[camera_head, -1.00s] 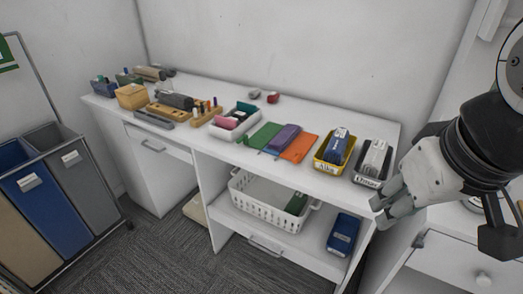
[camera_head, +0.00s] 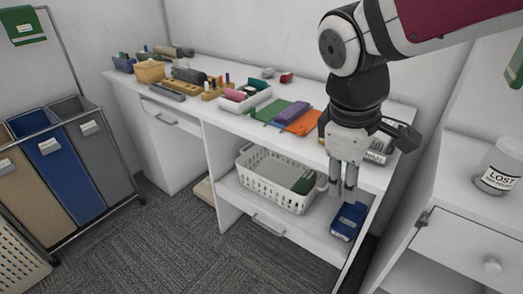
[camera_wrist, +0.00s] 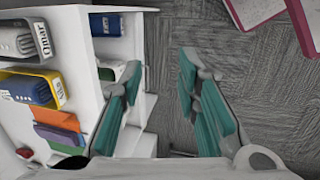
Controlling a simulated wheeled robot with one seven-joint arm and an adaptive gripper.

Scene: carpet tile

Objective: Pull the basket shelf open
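The basket shelf (camera_head: 230,190) is a white board under the desk top, with a grey bar handle (camera_head: 268,224) on its front. A white perforated basket (camera_head: 262,190) and a blue box (camera_head: 348,221) stand on it. My gripper (camera_head: 343,198) points down in front of the desk's right part, near the blue box in the head view. In the wrist view my gripper (camera_wrist: 165,98) shows its teal finger pads wide apart with only carpet between them. A small bar at the bottom of the wrist view is partly hidden and may be the handle.
The desk top (camera_head: 215,110) holds trays, books and stationery. Bins (camera_head: 100,150) stand at the left. A drawer unit (camera_head: 465,245) with a jar labelled LOST (camera_head: 499,168) stands at the right. Carpet (camera_head: 190,245) in front of the desk is free.

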